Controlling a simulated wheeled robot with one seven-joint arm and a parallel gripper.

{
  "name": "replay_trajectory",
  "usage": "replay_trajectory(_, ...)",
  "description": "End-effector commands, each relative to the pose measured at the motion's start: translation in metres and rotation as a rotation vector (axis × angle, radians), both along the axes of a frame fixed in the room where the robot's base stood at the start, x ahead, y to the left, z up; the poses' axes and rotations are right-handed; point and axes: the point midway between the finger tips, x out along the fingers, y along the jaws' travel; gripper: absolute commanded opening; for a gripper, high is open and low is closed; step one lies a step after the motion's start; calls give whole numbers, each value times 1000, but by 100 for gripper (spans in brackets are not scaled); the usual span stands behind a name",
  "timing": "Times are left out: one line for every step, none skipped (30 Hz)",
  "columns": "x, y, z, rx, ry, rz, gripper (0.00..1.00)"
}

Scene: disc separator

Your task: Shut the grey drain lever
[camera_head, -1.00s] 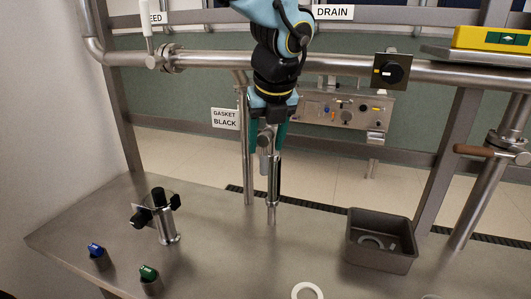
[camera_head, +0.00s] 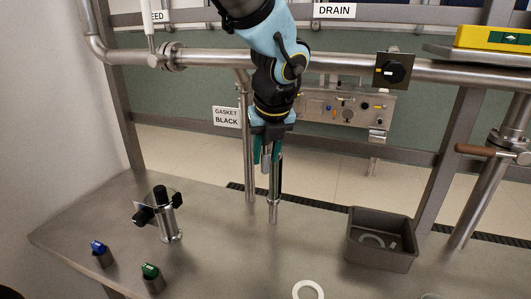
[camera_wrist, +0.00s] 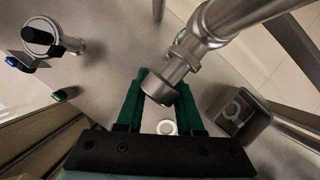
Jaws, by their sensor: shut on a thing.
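My gripper (camera_head: 267,152) is below the main pipe, its green fingers around a grey metal part. In the wrist view the fingers (camera_wrist: 162,95) stand either side of a short grey cylinder (camera_wrist: 160,88), which joins pipework above it. I take it for the grey drain lever, though its full shape is hidden by the fingers. In the head view a slim grey piece (camera_head: 265,165) shows between the fingers, next to a vertical tube (camera_head: 273,212) with a dark strip. The DRAIN label (camera_head: 334,11) is on the upper rail.
A brown-handled lever (camera_head: 475,150) is at right. A grey bin (camera_head: 380,262) stands on the table, with a white ring (camera_head: 308,290) nearby. A black-knobbed stand (camera_head: 167,220), blue knob (camera_head: 98,247) and green knob (camera_head: 150,271) are at left. The table's middle is mostly clear.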

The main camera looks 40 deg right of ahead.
Motion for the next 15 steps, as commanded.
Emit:
replay_trajectory(2, 1, 0, 2, -1, 3, 12)
replay_trajectory(2, 1, 0, 1, -1, 4, 8)
replay_trajectory(2, 1, 0, 1, -1, 4, 4)
replay_trajectory(2, 1, 0, 2, -2, 4, 1)
replay_trajectory(2, 1, 0, 2, -2, 4, 0)
replay_trajectory(2, 1, 0, 2, -2, 4, 0)
replay_trajectory(2, 1, 0, 2, -2, 4, 0)
replay_trajectory(2, 1, 1, 2, -2, 5, 0)
replay_trajectory(3, 2, 1, 2, -2, 5, 0)
replay_trajectory(3, 1, 1, 2, -2, 5, 0)
replay_trajectory(3, 2, 1, 2, -2, 5, 0)
replay_trajectory(3, 2, 1, 1, -3, 5, 0)
replay_trajectory(3, 2, 1, 1, -3, 6, 0)
replay_trajectory(3, 2, 1, 1, -3, 6, 0)
replay_trajectory(3, 2, 1, 1, -3, 6, 0)
